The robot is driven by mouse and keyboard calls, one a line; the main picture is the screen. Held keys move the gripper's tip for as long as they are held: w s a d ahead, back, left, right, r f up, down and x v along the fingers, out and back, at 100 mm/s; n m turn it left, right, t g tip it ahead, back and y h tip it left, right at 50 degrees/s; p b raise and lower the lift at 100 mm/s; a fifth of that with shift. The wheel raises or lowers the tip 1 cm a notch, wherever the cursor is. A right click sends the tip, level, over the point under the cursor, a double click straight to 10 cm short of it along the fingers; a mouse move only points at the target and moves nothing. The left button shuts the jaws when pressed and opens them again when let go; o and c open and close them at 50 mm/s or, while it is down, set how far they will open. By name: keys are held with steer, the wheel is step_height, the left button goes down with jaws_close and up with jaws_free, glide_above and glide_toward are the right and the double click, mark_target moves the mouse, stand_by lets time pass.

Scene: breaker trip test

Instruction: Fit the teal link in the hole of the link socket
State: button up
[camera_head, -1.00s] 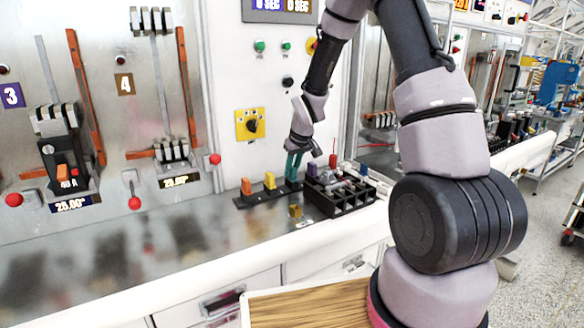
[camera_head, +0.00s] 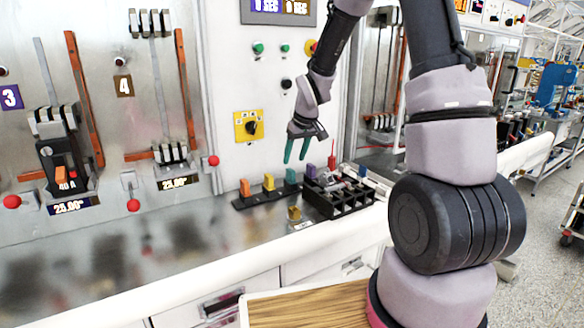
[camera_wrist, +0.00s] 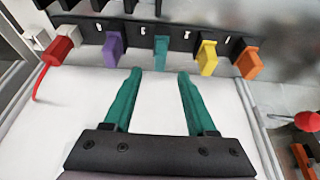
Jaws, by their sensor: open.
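The teal link (camera_head: 291,176) stands upright in a black strip on the steel bench, between a yellow link (camera_head: 268,181) and a purple link (camera_head: 311,171). I take this strip to be the link socket (camera_head: 262,199). In the wrist view the teal link (camera_wrist: 161,52) sits against the dark strip (camera_wrist: 183,36), beyond my fingertips. My gripper (camera_head: 295,160) has teal fingers and is open and empty, just above the teal link and apart from it. In the wrist view my gripper (camera_wrist: 160,75) has the link between the lines of its fingers. How deep the link sits is hidden.
An orange link (camera_head: 245,187) stands at the strip's left end. A black compartment tray (camera_head: 340,200) with parts and a red piece (camera_head: 332,162) is close on the right. A small brass-coloured block (camera_head: 294,212) lies in front. The bench to the left is clear.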

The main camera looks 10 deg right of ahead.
steer(key=shift+v, duration=1.95)
